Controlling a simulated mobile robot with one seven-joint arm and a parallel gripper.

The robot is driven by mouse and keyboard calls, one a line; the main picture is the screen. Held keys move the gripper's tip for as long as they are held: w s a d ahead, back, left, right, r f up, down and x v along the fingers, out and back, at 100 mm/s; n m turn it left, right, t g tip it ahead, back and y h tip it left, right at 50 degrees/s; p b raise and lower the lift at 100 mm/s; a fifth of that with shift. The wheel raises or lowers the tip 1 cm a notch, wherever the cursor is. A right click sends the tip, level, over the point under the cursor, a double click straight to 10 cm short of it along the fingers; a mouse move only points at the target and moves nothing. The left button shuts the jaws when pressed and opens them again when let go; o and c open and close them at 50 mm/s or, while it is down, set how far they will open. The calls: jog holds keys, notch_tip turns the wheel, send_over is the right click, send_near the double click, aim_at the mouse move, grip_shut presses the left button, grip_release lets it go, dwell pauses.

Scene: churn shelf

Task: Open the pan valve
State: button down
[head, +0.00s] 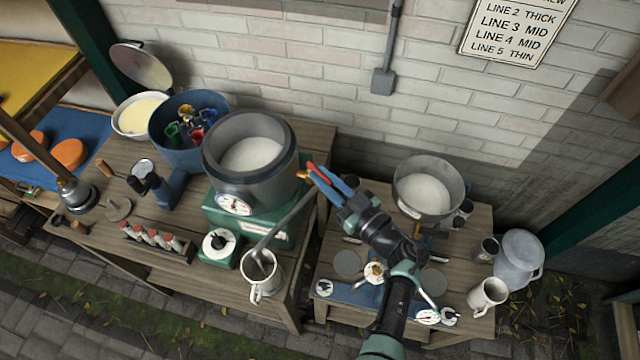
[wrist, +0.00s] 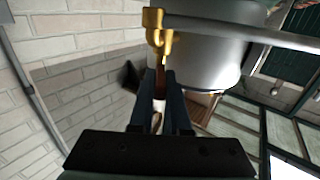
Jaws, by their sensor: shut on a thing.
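The pan (head: 290,165) is a large grey vessel with pale contents and a dial gauge, on a green base on the left bench. Its brass valve (head: 303,176) sits on its right side. In the wrist view the brass valve (wrist: 155,28) is at the top, beside the pan wall (wrist: 205,62). A red lever (head: 313,170) shows at my fingertips, and it appears reddish-brown in the wrist view (wrist: 160,85). My gripper (head: 325,180) is shut on this lever, its fingers partly hiding it. A grey spout pipe (head: 290,220) slopes down toward a white mug (head: 262,283).
A blue tub (head: 165,150) with coloured items stands left of the pan. On the right bench, a second grey pan (head: 455,190) stands close to my arm. A mug (head: 488,296) and a grey jug (head: 520,255) are at the right. A brick wall (head: 300,80) lies behind.

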jog(key=n+g+y+b, duration=0.2)
jog(key=b, duration=0.1)
jog(key=w+d+n+g+y+b, duration=0.1)
jog(key=b, duration=0.1)
jog(key=shift+f, duration=0.25)
jog(key=n+g+y+b, duration=0.1)
jog(key=g+b, duration=0.1)
jog(key=b, duration=0.2)
jog(key=w+n+g+y+b, duration=0.1)
jog(key=b, duration=0.3)
jog(key=shift+d+n+g+y, duration=0.2)
jog(key=shift+n+g+y, duration=0.1)
jog(key=shift+n+g, duration=0.1)
jog(key=g+b, duration=0.1)
jog(key=b, duration=0.1)
jog(key=n+b, duration=0.1)
jog(key=b, duration=0.1)
jog(key=shift+w+d+r+g+y+b, duration=0.1)
jog(key=shift+w+r+g+y+b, duration=0.05)
jog(key=shift+g+y+b, duration=0.2)
jog(key=shift+r+g+b, duration=0.25)
jog(key=shift+g+b, duration=0.1)
jog(key=shift+b, duration=0.35)
jog(key=c, duration=0.9)
grip_release()
jog(key=shift+f, duration=0.1)
